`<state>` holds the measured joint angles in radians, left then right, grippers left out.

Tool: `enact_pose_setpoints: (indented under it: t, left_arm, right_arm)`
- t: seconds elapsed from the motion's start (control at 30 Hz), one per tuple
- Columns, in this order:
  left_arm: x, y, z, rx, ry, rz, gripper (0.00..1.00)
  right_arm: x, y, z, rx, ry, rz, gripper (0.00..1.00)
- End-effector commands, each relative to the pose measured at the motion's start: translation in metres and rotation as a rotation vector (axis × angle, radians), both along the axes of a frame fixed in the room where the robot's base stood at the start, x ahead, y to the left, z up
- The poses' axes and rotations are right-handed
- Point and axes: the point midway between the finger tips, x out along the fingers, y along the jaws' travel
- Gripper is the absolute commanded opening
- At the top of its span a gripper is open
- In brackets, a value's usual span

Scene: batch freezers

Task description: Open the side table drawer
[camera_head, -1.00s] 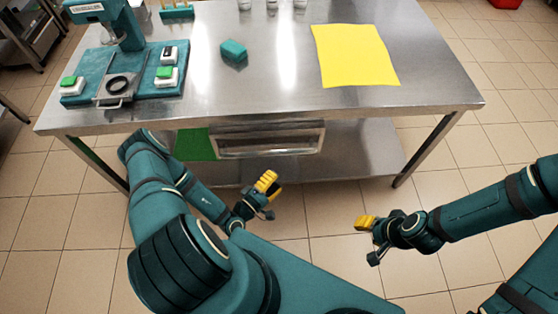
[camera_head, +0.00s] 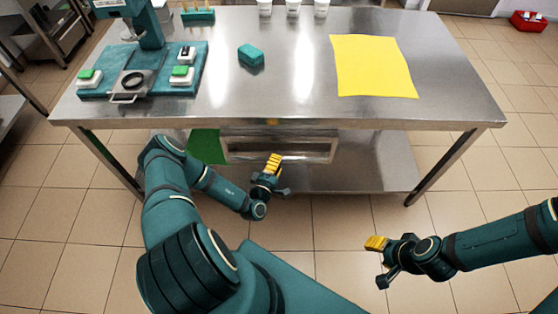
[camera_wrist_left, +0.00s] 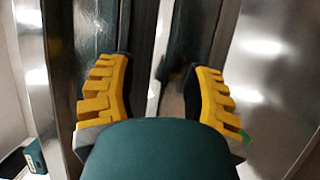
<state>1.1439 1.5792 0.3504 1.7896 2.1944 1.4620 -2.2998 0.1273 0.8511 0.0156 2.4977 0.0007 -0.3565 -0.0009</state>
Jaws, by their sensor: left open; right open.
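The side table (camera_head: 300,90) is a long steel table. Its metal drawer (camera_head: 290,149) hangs under the top, near the middle, and looks closed. My left gripper (camera_head: 273,165) is open, with its yellow fingers pointing up at the lower part of the drawer front. In the left wrist view the yellow fingers of my left gripper (camera_wrist_left: 160,90) are apart, and a narrow bright metal strip (camera_wrist_left: 160,50) runs between them. I cannot tell whether the fingers touch it. My right gripper (camera_head: 378,260) is open and empty, in front of the table at the right.
A green panel (camera_head: 207,146) is left of the drawer. On the top are a teal machine (camera_head: 140,70), a teal block (camera_head: 251,56), a yellow sheet (camera_head: 373,66) and several white cups (camera_head: 292,8). The tiled floor in front of the table's right side is clear.

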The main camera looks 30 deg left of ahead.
Motion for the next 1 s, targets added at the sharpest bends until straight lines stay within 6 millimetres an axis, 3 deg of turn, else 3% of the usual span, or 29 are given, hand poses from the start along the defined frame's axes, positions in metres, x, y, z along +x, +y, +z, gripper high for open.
enact_pose_setpoints:
  t: [0.2,0.57,0.7,1.0]
  left_arm:
    - [0.020,0.003,-0.001,0.000,0.000,0.000,0.50]
    - [0.023,0.003,0.000,-0.001,0.001,-0.001,0.50]
    - [0.022,0.003,0.000,-0.001,0.000,-0.001,0.00]
    - [0.023,0.004,0.000,0.000,0.000,-0.001,0.00]
  right_arm:
    - [0.001,0.000,-0.006,0.000,-0.003,-0.001,0.47]
    - [0.001,0.000,-0.006,0.000,-0.004,-0.001,0.47]
    - [0.001,0.000,-0.006,0.000,-0.003,-0.001,0.47]
    - [0.001,0.000,-0.006,0.000,-0.003,-0.001,0.47]
